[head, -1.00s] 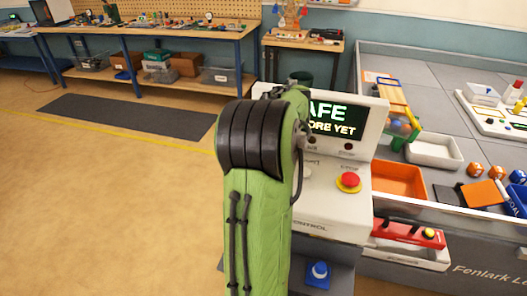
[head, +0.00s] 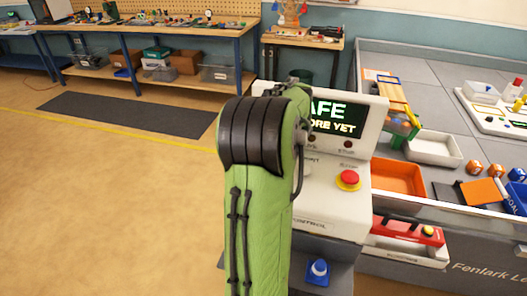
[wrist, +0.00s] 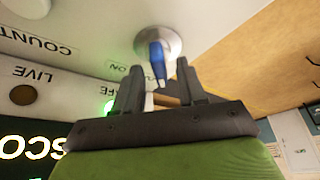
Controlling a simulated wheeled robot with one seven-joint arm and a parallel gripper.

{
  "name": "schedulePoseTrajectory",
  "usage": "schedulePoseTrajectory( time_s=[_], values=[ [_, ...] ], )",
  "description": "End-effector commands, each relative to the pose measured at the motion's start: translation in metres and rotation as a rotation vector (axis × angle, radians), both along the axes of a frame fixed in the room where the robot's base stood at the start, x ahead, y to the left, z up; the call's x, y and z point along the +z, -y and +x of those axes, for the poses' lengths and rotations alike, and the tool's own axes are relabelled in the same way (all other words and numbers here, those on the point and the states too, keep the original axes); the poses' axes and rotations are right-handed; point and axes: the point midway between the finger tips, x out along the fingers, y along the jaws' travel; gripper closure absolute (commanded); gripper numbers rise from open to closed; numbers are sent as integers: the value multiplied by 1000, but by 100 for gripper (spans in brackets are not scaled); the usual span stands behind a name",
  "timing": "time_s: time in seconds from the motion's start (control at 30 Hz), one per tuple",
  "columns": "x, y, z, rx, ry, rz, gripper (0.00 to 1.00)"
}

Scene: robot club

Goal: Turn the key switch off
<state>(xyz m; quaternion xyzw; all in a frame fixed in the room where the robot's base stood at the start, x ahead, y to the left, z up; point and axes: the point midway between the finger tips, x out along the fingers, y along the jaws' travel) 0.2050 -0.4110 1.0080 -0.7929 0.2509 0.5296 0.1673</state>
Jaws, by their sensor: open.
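The key switch (wrist: 158,58) shows in the wrist view as a blue key in a round silver plate, beside an "ON" label. My gripper (wrist: 162,82) is open in the wrist view, one finger on each side of the blue key's lower end. Whether the fingers touch the key I cannot tell. The control console (head: 325,208) stands in the head view, with its key switch and my gripper hidden behind my green arm. Its screen (head: 337,117) shows part of "SAFE" and "...ORE YET". A green light (wrist: 109,106) glows by the "SAFE" label.
A red button (head: 348,179) sits on the console's right side. An orange tray (head: 398,178) and a white tray (head: 433,148) lie on the grey field table to the right. The floor at left is open.

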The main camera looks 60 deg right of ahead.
Motion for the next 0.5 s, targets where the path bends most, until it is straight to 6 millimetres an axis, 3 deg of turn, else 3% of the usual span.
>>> schedulePoseTrajectory(
  time_s=[0.17, 0.5],
  values=[
    [15, -3, -5, -1, 1, -2, 60],
    [105, -23, -35, -1, 1, -4, 60]
  ],
)
